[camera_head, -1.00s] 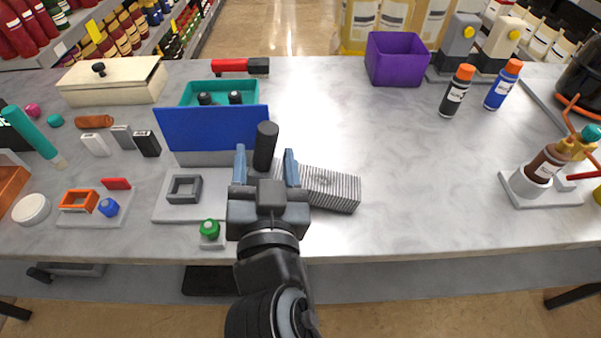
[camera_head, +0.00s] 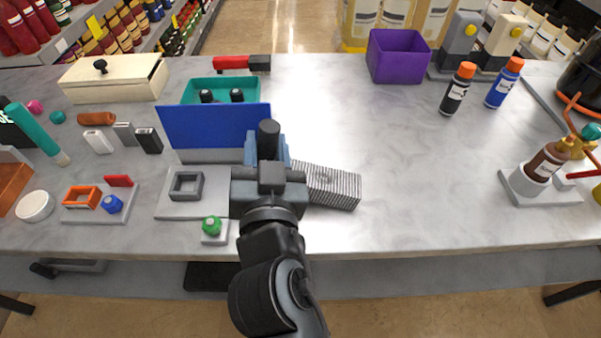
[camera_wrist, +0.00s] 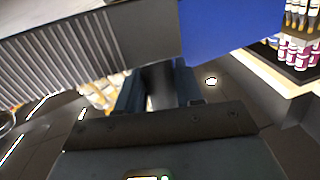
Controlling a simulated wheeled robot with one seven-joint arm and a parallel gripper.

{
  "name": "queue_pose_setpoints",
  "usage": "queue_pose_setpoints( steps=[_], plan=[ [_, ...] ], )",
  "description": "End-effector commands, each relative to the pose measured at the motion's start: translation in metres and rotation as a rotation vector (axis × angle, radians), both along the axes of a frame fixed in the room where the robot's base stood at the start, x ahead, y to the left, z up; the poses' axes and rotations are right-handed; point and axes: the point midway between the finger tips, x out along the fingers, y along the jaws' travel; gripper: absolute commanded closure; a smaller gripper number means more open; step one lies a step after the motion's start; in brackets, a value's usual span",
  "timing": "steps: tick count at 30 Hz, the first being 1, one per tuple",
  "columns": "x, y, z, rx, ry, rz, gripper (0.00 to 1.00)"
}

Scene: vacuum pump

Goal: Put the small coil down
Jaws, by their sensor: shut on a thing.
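The small coil, seemingly the dark grey upright cylinder (camera_head: 268,136), stands just right of the blue panel's lower right end and left of the ribbed grey block. My gripper (camera_head: 267,150) has its two blue fingers closed around it, one on each side. Its top sticks up above the fingers; its lower end is hidden by my gripper in the head view. In the wrist view the dark cylinder (camera_wrist: 158,85) sits between the two fingers. I cannot tell whether its foot touches the table.
The ribbed grey block (camera_head: 332,186) lies close to the right of my gripper. The blue panel (camera_head: 212,127) stands behind left, and a pale plate with a grey square frame (camera_head: 186,185) lies left. The table (camera_head: 420,180) is clear to the right. A purple bin (camera_head: 397,58) stands far back.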

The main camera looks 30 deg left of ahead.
Motion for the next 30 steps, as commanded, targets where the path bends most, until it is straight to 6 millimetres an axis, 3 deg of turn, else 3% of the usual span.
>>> queue_pose_setpoints(
  steps=[3, 20, 26, 30],
  plan=[
    [0.0, 0.0, 0.0, 0.0, 0.0, 0.0, 1.0],
    [0.0, 0.0, 0.002, 0.001, -0.002, 0.001, 1.0],
    [0.001, 0.0, 0.017, 0.004, -0.004, -0.001, 1.0],
    [0.001, 0.0, 0.041, 0.006, -0.005, -0.002, 1.0]
  ],
)
